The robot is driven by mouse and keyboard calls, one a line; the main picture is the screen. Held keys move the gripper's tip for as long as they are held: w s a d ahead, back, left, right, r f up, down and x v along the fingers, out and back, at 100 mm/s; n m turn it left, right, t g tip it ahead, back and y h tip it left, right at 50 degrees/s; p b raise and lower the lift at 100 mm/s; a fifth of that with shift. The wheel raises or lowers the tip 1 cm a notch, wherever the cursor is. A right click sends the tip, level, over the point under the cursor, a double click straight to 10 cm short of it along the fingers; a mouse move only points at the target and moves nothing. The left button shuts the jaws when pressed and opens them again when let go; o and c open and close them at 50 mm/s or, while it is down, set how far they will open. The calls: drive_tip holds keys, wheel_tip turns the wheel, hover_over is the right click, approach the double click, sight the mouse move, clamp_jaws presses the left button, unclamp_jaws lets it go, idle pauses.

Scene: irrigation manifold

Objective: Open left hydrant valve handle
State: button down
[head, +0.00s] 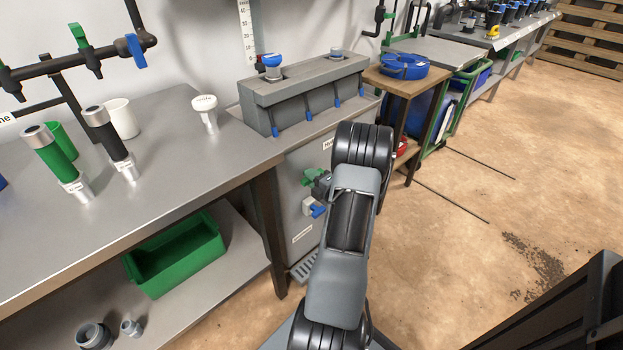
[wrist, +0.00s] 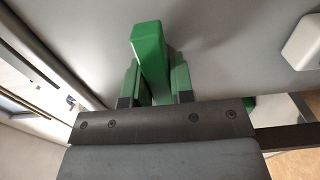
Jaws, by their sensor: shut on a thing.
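A green valve handle (wrist: 150,55) stands out from the grey cabinet front in the wrist view. My gripper (wrist: 155,85) has one finger on each side of it and is shut on it. The green-tipped fingers cover the lower sides of the handle. In the head view my gripper (head: 318,183) is at the cabinet front (head: 296,205), partly behind my arm. Green shows there, but handle and fingertips are hard to tell apart. The valve body behind the handle is hidden.
A blue-handled tap (head: 314,210) sits just below my gripper on the cabinet. A steel bench (head: 190,170) with a green bin (head: 178,255) beneath stands left. A wooden stand (head: 405,85) with a blue coil (head: 404,66) is right. The floor at right is mostly clear.

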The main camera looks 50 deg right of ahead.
drive_tip(key=shift+w+d+n, duration=0.1)
drive_tip(key=shift+d+n, duration=0.05)
drive_tip(key=shift+n, duration=0.25)
drive_tip(key=n, duration=0.3)
drive_tip(key=shift+d+r, duration=0.1)
drive_tip(key=n, duration=0.5)
drive_tip(key=shift+d, duration=0.1)
drive_tip(key=n+b, duration=0.2)
drive_tip(key=n, duration=0.3)
drive_tip(key=n+b, duration=0.2)
drive_tip(key=n, duration=0.2)
drive_tip(key=shift+r+n, duration=0.1)
drive_tip(key=shift+n, duration=0.2)
drive_tip(key=c, duration=1.9)
unclamp_jaws()
drive_tip(key=shift+n+b, duration=0.3)
drive_tip(key=shift+b, duration=0.05)
drive_tip(key=shift+o, duration=0.2)
